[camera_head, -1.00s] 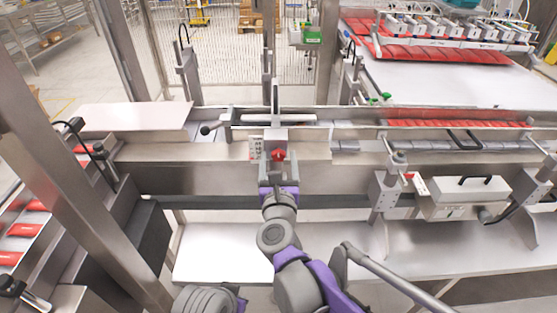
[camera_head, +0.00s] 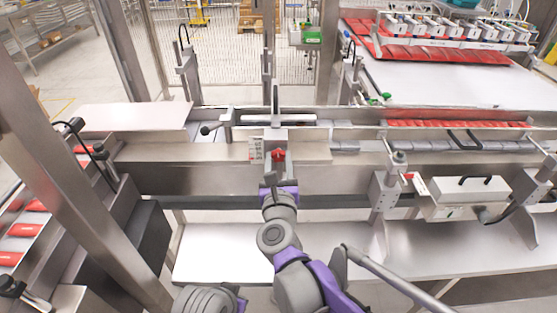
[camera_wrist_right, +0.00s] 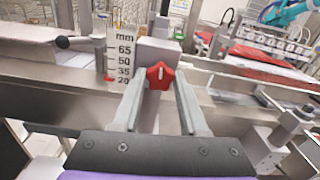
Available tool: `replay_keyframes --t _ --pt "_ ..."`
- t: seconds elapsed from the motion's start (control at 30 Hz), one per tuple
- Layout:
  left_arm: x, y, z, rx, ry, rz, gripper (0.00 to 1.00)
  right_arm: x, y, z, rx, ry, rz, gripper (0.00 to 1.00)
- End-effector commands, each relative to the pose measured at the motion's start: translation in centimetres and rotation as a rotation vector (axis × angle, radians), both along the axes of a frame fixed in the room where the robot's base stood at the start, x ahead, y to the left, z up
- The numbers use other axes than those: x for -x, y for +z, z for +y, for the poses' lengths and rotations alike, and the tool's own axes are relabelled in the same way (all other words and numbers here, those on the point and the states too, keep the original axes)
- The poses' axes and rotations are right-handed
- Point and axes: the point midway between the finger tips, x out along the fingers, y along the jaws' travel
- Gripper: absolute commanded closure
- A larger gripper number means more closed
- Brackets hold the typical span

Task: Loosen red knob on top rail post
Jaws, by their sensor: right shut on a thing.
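The red star-shaped knob (camera_head: 278,155) sits on the front of the grey top rail post (camera_head: 276,136), near the middle of the head view. In the right wrist view the knob (camera_wrist_right: 160,75) is at the centre, with a white bar mark on its face. My right gripper (camera_head: 279,168) reaches up to it from below. In the wrist view its two fingers (camera_wrist_right: 159,92) lie on either side of the knob and are shut on it. Part of the knob's sides is hidden by the fingers.
A millimetre scale plate (camera_wrist_right: 120,58) stands left of the post. A black-knobbed lever (camera_head: 208,130) sticks out to the left. Another post with a clamp (camera_head: 390,185) stands on the right. The lower shelf (camera_head: 220,252) is bare.

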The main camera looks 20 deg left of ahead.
Motion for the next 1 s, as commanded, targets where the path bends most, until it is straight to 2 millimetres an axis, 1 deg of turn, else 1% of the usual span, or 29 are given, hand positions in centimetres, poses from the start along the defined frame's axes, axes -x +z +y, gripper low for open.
replay_keyframes --t 0.27,1.0 --pt "-0.03 0.2 0.0 0.0 0.0 -0.001 1.0 -0.01 0.03 -0.01 0.208 0.0 -0.065 1.0" --pt "-0.03 0.25 0.0 0.0 0.0 -0.001 1.0 -0.02 0.03 -0.06 0.879 0.0 -0.276 1.0"
